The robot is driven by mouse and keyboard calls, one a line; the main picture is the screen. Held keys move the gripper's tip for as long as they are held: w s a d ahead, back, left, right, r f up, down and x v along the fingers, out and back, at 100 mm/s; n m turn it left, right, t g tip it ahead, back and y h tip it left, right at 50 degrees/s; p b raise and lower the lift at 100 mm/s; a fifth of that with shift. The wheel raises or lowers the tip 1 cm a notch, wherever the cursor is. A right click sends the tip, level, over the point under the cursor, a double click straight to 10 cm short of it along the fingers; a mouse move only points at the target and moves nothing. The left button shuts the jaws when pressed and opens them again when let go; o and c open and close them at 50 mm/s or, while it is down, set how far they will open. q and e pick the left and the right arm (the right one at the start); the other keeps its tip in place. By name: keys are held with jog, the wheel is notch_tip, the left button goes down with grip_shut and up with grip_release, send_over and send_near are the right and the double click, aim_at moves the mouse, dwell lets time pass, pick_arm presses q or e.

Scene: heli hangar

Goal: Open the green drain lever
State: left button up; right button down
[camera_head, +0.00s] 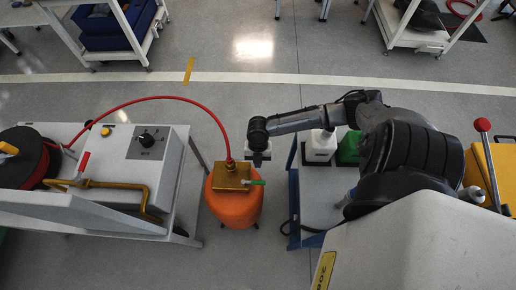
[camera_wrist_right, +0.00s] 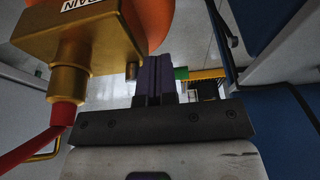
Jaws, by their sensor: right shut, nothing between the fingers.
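The green drain lever (camera_head: 256,183) sticks out to the right from a brass valve block (camera_head: 230,178) on top of an orange tank (camera_head: 233,208). My right gripper (camera_head: 258,161) points down just above and behind the lever in the head view. In the right wrist view its dark fingers (camera_wrist_right: 155,78) are shut together and empty. The green lever (camera_wrist_right: 181,73) shows just right of the fingers there, partly hidden behind them. The brass block (camera_wrist_right: 90,45) is to their left. I cannot tell whether the fingers touch the lever. My left gripper is not in view.
A red hose (camera_head: 165,98) arches from the brass block to a reel on the left cart (camera_head: 185,150). A blue-framed cart (camera_head: 291,200) carrying white and green containers stands right of the tank. Open floor lies behind the tank.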

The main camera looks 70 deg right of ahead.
aim_at(254, 183)
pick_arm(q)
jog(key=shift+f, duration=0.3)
pick_arm(e)
jog(key=shift+s+a+f, duration=0.2)
jog(key=shift+s+a, duration=0.05)
jog(key=shift+a, duration=0.4)
jog(key=shift+s+a+f, duration=0.2)
jog(key=shift+a, duration=0.45)
jog(key=shift+s+a+f, duration=0.2)
jog(key=shift+s+a, duration=0.05)
jog(key=shift+a, duration=0.4)
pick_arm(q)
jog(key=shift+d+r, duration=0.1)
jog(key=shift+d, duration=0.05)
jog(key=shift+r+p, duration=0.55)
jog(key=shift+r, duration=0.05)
pick_arm(e)
jog(key=shift+s+a+r+m, duration=0.1)
jog(key=shift+s+m, duration=0.1)
jog(key=shift+m, duration=0.2)
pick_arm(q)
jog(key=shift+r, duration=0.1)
